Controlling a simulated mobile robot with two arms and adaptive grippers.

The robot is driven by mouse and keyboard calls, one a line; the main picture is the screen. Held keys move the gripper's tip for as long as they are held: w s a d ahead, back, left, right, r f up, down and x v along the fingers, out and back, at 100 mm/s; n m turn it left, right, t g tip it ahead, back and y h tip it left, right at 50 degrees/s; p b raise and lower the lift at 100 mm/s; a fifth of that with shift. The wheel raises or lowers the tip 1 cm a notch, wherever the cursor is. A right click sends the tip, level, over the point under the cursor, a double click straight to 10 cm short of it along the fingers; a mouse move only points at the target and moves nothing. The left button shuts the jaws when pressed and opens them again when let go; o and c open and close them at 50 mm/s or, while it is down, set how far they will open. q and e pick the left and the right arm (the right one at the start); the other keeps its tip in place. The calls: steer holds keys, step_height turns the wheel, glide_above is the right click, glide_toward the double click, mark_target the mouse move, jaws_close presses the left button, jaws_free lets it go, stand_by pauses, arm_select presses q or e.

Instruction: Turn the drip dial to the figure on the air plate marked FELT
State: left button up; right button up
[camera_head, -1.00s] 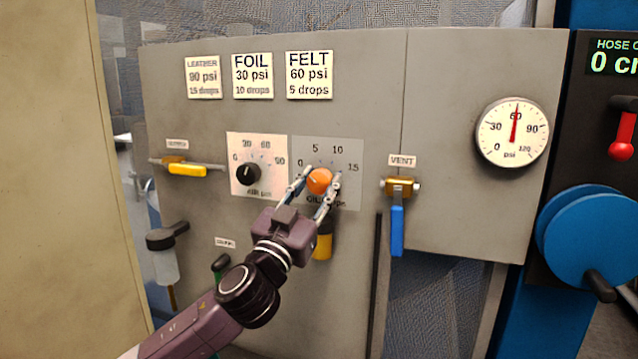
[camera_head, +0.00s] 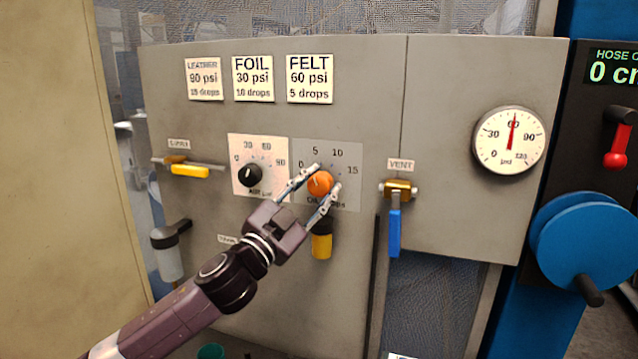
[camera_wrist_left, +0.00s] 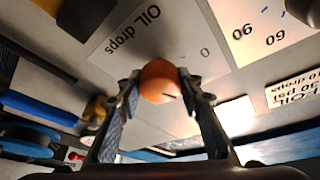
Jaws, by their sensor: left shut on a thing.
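The drip dial (camera_head: 320,184) is an orange knob on the light grey OIL drops scale plate (camera_head: 347,200), with figures 0, 5, 10 and 15. My left gripper (camera_head: 327,177) is shut on the dial, one finger at its upper side and one at its lower right. The left wrist view shows the orange dial (camera_wrist_left: 160,82) between both fingertips, with a short dark mark on its face. I cannot tell exactly which figure it points to. The FELT plate (camera_head: 310,78) reads 60 psi, 5 drops. My right gripper is not in view.
The black AIR knob (camera_head: 250,175) is close left of my gripper. The yellow handle (camera_head: 188,171) is farther left; the blue VENT lever (camera_head: 395,232) hangs at right. A yellow part (camera_head: 321,246) is below the dial. The gauge (camera_head: 510,140) reads about 60 psi.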

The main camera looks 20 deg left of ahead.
arm_select(q)
steer(key=shift+f, duration=0.1)
steer(key=o, duration=1.2)
steer(key=shift+c, duration=0.2)
steer(key=v, duration=1.2)
